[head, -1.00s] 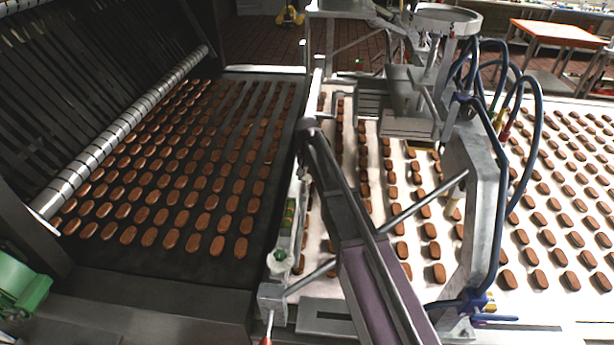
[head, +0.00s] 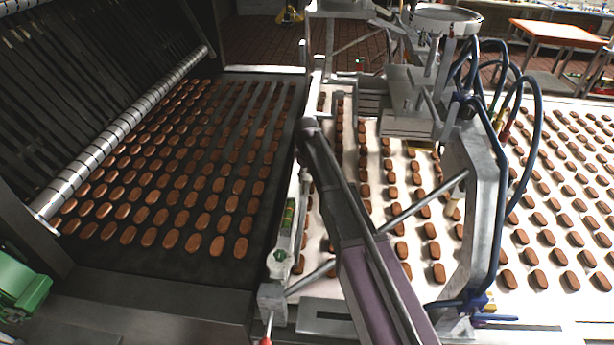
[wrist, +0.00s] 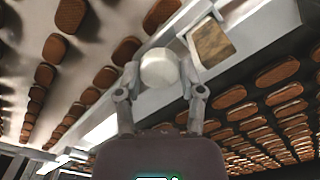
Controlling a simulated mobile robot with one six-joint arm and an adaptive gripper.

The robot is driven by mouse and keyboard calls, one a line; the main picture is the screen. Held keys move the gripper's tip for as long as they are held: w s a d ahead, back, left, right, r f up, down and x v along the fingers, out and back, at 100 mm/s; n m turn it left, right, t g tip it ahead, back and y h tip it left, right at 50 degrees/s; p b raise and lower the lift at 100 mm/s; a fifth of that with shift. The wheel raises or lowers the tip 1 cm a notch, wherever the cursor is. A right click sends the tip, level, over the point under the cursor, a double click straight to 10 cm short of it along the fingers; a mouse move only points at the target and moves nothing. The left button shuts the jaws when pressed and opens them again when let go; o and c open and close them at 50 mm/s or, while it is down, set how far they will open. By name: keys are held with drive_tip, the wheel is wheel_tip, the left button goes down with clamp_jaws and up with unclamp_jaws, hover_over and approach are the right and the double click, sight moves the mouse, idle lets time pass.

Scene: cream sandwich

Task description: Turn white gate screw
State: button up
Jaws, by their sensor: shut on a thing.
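The white gate screw (wrist: 160,68) is a round white knob on the metal rail in the wrist view. My gripper (wrist: 161,74) has a finger on either side of it and is shut on it. Part of the knob's rim is covered by the fingers. In the head view my arm reaches over the rail (head: 306,217) between the two belts, and its links hide my gripper and the held screw.
Brown biscuits in rows lie on the dark belt (head: 100,256) at left and the white belt (head: 405,330) at right. A grey bracket (head: 483,215) with blue hoses and a slanted metal rod (head: 425,205) stand close to my arm. A small green-and-white fitting (head: 279,256) sits on the rail's near part.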

drive_tip(key=shift+n, duration=0.5)
drive_tip(key=o, duration=1.2)
drive_tip(key=shift+c, duration=0.2)
drive_tip(key=shift+m, duration=0.5)
